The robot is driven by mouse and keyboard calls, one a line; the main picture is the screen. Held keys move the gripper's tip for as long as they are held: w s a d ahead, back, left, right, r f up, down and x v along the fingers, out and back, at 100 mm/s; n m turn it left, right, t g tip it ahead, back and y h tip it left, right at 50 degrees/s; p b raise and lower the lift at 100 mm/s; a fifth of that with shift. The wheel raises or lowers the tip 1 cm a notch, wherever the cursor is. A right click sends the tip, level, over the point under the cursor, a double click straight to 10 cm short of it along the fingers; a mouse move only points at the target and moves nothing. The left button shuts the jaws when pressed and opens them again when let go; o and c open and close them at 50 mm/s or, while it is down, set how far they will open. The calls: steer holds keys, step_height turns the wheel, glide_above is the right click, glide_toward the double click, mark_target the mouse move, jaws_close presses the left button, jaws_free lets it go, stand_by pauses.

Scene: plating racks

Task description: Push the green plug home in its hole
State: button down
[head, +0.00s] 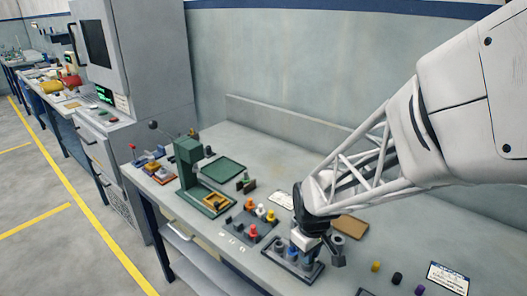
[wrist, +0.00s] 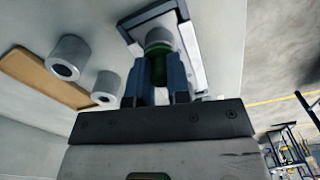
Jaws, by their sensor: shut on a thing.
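In the wrist view the green plug (wrist: 158,51) is between the two blue fingers of my gripper (wrist: 160,72), which is shut on it. The plug is at the end of a grey cylinder (wrist: 162,36) over a pale, dark-edged rack (wrist: 128,30). How deep the plug sits in its hole cannot be told. In the head view my gripper (head: 305,243) is low over the dark-edged rack (head: 313,275) at the front of the bench. It hides the green plug there.
Grey cylinders stand by a tan board (head: 351,226), close to my gripper. Loose yellow (head: 376,266) and purple (head: 397,278) pieces lie at right. The bench behind is mostly clear.

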steer(key=shift+f, duration=0.2)
steer(key=shift+r, duration=0.4)
steer(key=shift+r, duration=0.7)
steer(key=shift+r, duration=0.15)
steer(key=shift+f, duration=1.15)
stand_by(1.7)
steer(key=c, duration=1)
jaws_free()
steer(key=shift+r, duration=3.9)
